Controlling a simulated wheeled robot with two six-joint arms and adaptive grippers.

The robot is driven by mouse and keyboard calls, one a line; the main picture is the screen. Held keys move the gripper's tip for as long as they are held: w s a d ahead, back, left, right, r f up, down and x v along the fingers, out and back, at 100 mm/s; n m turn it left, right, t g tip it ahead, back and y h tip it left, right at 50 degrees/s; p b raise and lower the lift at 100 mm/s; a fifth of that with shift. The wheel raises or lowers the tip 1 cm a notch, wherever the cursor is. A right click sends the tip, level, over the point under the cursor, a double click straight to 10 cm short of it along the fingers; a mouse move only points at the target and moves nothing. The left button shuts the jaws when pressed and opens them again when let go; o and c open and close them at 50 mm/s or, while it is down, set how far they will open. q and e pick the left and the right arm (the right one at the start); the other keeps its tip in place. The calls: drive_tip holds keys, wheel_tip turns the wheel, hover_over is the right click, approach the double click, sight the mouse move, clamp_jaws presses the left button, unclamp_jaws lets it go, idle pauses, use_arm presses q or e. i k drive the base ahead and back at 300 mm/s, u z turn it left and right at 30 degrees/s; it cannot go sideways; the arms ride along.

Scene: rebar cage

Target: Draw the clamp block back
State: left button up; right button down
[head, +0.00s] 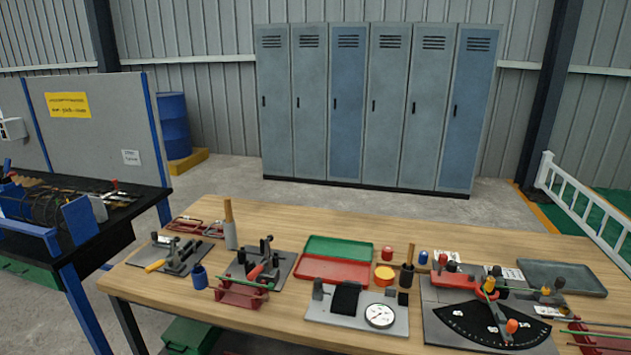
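Several fixtures stand on the wooden table, and I cannot tell for certain which part is the clamp block. A grey plate fixture with a yellow handle (157,265) is at the left. Beside it is a plate fixture with dark uprights and a red handle (256,272). A grey base with a black block (346,297) and a round white dial (380,315) is at the front middle. At the right, a bending plate (437,291) carries a black fan-shaped scale (466,326), a red part (453,279) and yellow and orange knobs. Neither of my grippers shows.
A blue cup (199,278) and a red rack (243,293) stand near the front. Rods lie at the right edge. Lockers (378,110) stand behind.

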sight(496, 272)
drive_tip(key=z, duration=0.5)
drive_tip(key=i, duration=1.2)
drive_tip(key=z, duration=0.3)
